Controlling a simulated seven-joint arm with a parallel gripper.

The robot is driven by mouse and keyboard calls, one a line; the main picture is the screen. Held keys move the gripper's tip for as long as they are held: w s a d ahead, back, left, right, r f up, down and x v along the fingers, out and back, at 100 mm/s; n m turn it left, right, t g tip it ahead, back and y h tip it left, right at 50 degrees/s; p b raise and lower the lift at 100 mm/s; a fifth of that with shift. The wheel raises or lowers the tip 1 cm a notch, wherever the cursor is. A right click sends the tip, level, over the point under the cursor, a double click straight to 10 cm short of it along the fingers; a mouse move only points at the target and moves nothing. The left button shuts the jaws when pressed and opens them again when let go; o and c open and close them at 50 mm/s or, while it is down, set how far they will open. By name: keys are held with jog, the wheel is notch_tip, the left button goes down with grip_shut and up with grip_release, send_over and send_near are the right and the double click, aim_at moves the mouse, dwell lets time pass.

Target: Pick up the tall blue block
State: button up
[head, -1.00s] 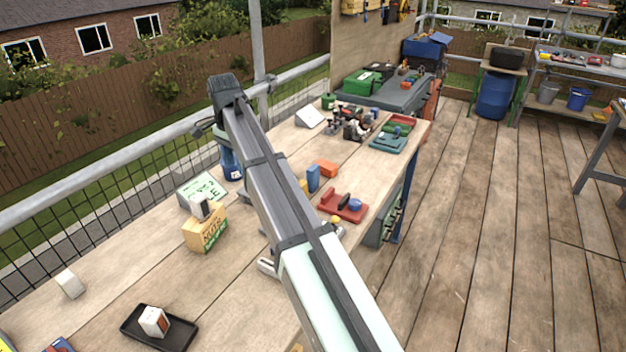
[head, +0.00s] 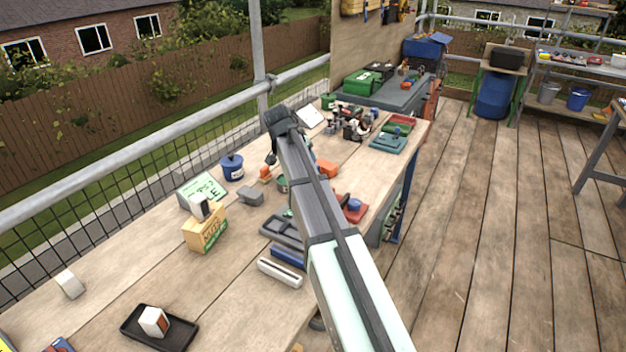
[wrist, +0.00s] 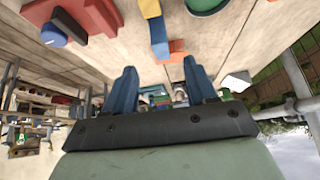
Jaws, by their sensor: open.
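The tall blue block shows in the wrist view (wrist: 159,34) at the top centre, beyond my fingertips. A yellow block (wrist: 150,8) lies against one end of it in that view and an orange block (wrist: 178,50) is close by. My gripper (wrist: 159,67) is open, its two blue fingers apart with nothing between them. In the head view my arm reaches over the workbench (head: 235,290) and hides the tall blue block and the yellow block. The orange block (head: 327,168) shows there just right of my arm.
A red tray with a blue knob (head: 353,208) lies right of my arm. A blue pot (head: 232,166), grey block (head: 251,195), yellow box (head: 205,230) and white bar (head: 279,272) lie left of it. Several small items crowd the bench's far end. A rail runs along the left.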

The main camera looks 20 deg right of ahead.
jog(key=shift+w, duration=0.25)
jog(key=shift+w+d+f, duration=0.1)
jog(key=shift+d+f, duration=0.05)
jog(key=shift+f, duration=0.2)
jog(key=x, duration=1.2)
jog(key=shift+w+d+f, duration=0.1)
jog(key=shift+d+f, duration=0.1)
jog(key=shift+f, duration=0.15)
grip_shut()
